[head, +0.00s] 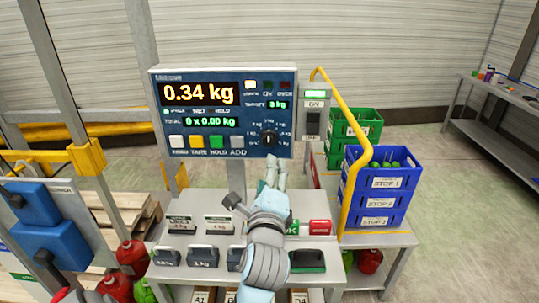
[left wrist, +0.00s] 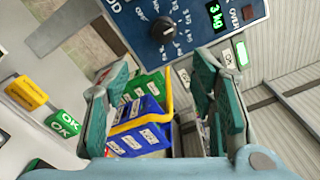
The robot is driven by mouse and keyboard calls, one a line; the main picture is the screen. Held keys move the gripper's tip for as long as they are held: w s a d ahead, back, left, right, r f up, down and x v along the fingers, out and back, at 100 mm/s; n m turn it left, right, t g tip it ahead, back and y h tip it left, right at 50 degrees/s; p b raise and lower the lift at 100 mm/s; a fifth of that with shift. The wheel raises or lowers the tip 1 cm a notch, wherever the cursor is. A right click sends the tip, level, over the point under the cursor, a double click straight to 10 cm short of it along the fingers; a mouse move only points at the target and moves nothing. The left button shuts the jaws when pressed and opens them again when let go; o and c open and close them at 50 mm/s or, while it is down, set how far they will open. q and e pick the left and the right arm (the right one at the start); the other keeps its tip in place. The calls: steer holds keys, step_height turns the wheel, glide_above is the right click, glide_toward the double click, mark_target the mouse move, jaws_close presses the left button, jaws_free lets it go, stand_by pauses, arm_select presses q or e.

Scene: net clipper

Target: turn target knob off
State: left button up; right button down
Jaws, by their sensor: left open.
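The target knob (head: 269,138) is a black round dial with a white mark, at the lower right of a blue scale panel (head: 200,77). In the left wrist view the knob (left wrist: 164,28) is at the top, beyond the fingertips. My left gripper (head: 275,167) is open and empty, just below and in front of the knob, apart from it. Its two teal fingers (left wrist: 160,78) stand spread in the wrist view. My right gripper is not in view.
A grey switch box (head: 313,112) with a lit green lamp is right of the panel. A yellow bent rail (head: 350,130) stands beside blue crates (head: 380,195) and green crates (head: 365,123). Weights (head: 203,257) and red and green blocks (head: 319,227) lie on the bench below.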

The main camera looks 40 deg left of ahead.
mark_target(269, 142)
arm_select(q)
steer(key=x, duration=1.4)
steer(key=shift+a+r, duration=0.15)
steer(key=shift+r, duration=0.25)
steer(key=c, duration=1.1)
